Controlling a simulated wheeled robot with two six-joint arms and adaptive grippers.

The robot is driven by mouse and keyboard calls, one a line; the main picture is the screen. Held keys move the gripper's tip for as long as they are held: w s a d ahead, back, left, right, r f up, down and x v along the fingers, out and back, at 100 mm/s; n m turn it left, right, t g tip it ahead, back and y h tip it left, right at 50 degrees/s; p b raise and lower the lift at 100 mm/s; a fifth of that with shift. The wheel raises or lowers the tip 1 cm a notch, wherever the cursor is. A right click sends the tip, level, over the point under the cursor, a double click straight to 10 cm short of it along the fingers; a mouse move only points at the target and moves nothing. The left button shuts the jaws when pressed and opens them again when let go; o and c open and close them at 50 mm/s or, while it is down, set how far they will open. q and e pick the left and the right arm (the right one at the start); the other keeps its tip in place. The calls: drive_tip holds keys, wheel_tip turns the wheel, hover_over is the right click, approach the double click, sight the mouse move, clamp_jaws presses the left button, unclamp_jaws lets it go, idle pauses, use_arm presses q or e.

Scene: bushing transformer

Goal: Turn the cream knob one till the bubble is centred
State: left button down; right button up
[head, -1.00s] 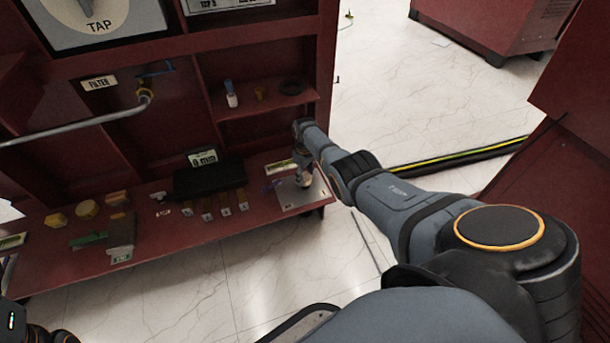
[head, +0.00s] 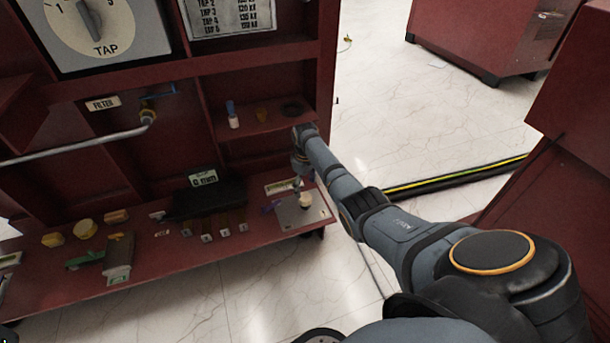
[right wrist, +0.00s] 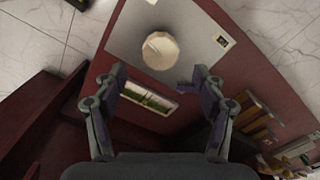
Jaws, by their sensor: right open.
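The cream knob (head: 305,200) is a round pale cap on a light metal plate (head: 315,215) at the right end of the red shelf. In the right wrist view the knob (right wrist: 160,50) has a short pale mark on its top, and the plate (right wrist: 122,32) lies around it. A greenish level vial (right wrist: 147,98) lies beside the plate; its bubble is too blurred to read. My right gripper (right wrist: 158,76) is open and empty, above and apart from the knob, which shows just beyond its fingertips. My left gripper is out of view.
Left of the plate stand a black box (head: 207,198) with a mm label and several tagged strips. A grey-green block (head: 118,255) and yellow pieces (head: 86,228) lie farther left. An upper shelf (head: 265,122) holds small items. The floor (head: 400,110) at right is mostly clear.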

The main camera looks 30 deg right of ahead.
sight(305, 197)
wheel_tip(305, 197, up, 6)
idle(0.6)
